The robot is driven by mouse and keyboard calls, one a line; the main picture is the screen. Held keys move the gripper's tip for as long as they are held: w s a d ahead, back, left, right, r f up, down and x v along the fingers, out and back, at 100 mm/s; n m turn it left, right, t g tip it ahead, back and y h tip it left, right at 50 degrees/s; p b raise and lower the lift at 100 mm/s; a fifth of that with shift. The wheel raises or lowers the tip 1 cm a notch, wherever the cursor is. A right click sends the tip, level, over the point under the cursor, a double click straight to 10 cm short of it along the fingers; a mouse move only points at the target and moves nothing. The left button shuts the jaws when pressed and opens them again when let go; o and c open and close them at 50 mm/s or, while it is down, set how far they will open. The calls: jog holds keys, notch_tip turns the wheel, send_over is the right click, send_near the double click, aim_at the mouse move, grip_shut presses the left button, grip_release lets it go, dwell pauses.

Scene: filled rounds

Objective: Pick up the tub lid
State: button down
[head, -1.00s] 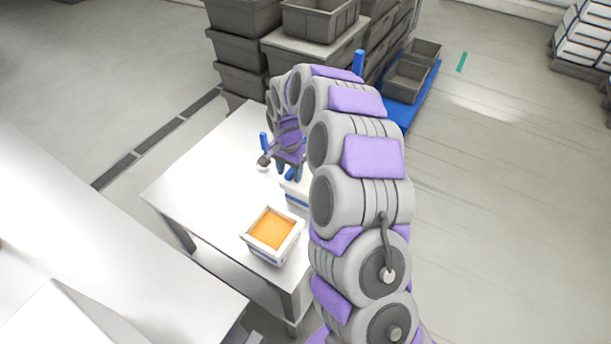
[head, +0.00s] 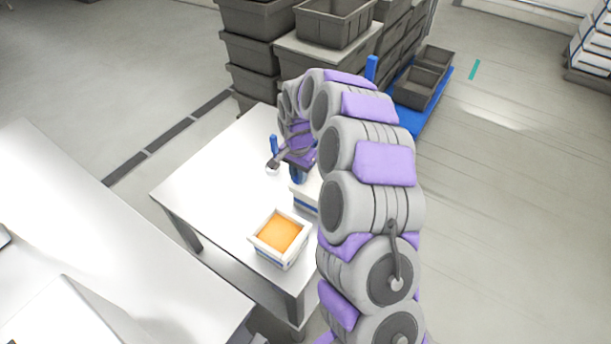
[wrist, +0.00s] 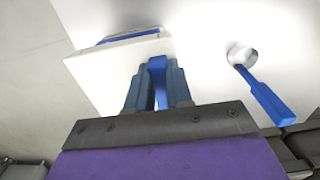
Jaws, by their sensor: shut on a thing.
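The white square tub lid (wrist: 112,72) lies under my gripper in the wrist view, with a blue handle (wrist: 158,80) standing up from it. My gripper (wrist: 157,92) is shut on this handle, one blue finger on each side. In the head view my gripper (head: 298,176) is at a white tub with a blue stripe (head: 306,200). The lid is mostly hidden there by my arm. I cannot tell whether the lid rests on the tub or is slightly raised.
An open white tub with orange filling (head: 280,235) stands nearer on the white table (head: 215,185). A scoop with a blue handle (wrist: 264,95) lies beside the lid. Grey crates (head: 255,50) stand behind the table. The table's left part is clear.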

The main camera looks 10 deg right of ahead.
jog(key=shift+r+p, duration=0.6)
jog(key=shift+r, duration=1)
jog(key=shift+s+r, duration=0.1)
jog(key=shift+r, duration=0.25)
jog(key=s+p, duration=0.1)
jog(key=s, duration=0.4)
jog(key=s+p, duration=0.1)
jog(key=s, duration=0.4)
jog(key=s+r, duration=0.1)
jog(key=s, duration=0.4)
jog(key=shift+s+r+p, duration=0.1)
jog(key=shift+s+p, duration=0.15)
jog(key=shift+p, duration=0.15)
jog(key=shift+s+r+p, duration=0.15)
jog(key=shift+r+p, duration=0.9)
jog(key=shift+r, duration=1.4)
